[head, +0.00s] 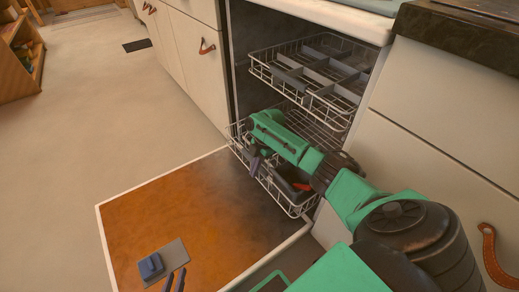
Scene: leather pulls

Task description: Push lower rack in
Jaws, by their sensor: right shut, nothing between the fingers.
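The lower rack (293,209) is a white wire basket, pulled part way out of the open dishwasher over its lowered door (205,215). My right gripper (254,172) is shut and empty at the rack's front left part, pointing down. I cannot tell whether it touches the wires. My green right arm crosses over the rack and hides much of its middle. The two dark fingertips of my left gripper (175,281) show at the bottom edge, with a gap between them, above the door and well away from the rack.
The upper rack (312,72) with grey dividers hangs above, also partly out. A dark item with a red part (302,186) sits in the lower rack. A blue piece on a grey plate (170,258) is on the door. Cabinets flank the dishwasher; open floor (100,130) lies left.

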